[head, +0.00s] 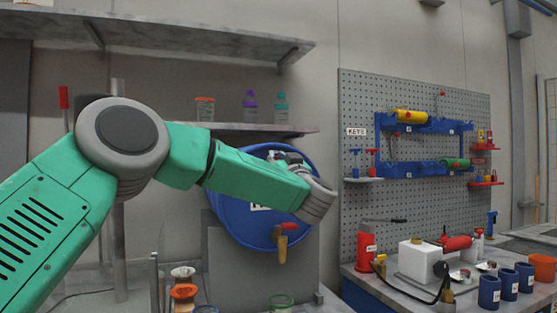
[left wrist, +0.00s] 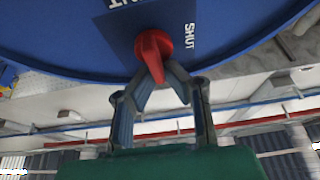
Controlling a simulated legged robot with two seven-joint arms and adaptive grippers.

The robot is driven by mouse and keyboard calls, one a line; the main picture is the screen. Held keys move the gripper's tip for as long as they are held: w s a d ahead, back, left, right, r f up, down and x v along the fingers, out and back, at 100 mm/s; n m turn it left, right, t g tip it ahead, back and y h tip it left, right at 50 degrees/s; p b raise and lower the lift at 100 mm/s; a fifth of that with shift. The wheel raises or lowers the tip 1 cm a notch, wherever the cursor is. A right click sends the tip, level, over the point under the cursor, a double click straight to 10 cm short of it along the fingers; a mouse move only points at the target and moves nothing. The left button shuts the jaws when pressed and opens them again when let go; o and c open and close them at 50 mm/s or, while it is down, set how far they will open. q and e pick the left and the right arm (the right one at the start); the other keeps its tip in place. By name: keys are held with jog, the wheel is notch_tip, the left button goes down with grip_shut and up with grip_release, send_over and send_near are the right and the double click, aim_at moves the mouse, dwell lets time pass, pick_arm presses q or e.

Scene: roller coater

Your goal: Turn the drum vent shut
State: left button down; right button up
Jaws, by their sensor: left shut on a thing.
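A blue drum (head: 240,219) lies on its side on a grey stand, its round face towards me, partly covered by my left arm. In the left wrist view the drum face (left wrist: 70,38) fills the top and carries a red vent knob (left wrist: 152,48) with a lever, on a dark label plate reading "SHUT" to the knob's right. My left gripper (left wrist: 160,88) is shut on the vent's lever, its fingers either side. In the head view my left wrist hides the vent. My right gripper is not in view.
A tap with a red handle (head: 287,227) sticks out low on the drum. Shelves (head: 180,37) hang above. At right are a pegboard (head: 357,110) with rollers, and a bench with a white box (head: 418,262), a red bottle (head: 365,252) and several blue cups (head: 489,290).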

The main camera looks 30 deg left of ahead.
pick_arm(q)
jog(key=shift+a+f, duration=0.1)
jog(key=shift+f, duration=0.05)
jog(key=shift+n+g, duration=0.4)
jog(key=n+g, duration=0.1)
jog(key=n, duration=0.3)
jog(key=n+g+y, duration=0.1)
jog(key=n+g, duration=0.1)
jog(key=n, duration=0.1)
jog(key=n+g+y+b, duration=0.1)
jog(key=n+g, duration=0.1)
jog(key=n, duration=0.2)
jog(key=shift+s+a+f+n, duration=0.25)
jog(key=shift+s+a+n, duration=0.05)
jog(key=shift+s+a+f+n+g+h+b, duration=0.15)
jog(key=shift+n+g+h, duration=0.3)
jog(key=shift+n, duration=1.2)
jog(key=shift+d+f+n+g+h+b, duration=0.15)
jog(key=shift+n+g, duration=0.55)
jog(key=shift+n, duration=0.9)
jog(key=shift+s+a+f+n+g+h+b, duration=0.15)
jog(key=shift+n+g+h, duration=0.3)
jog(key=shift+n, duration=1.2)
jog(key=shift+r, duration=0.15)
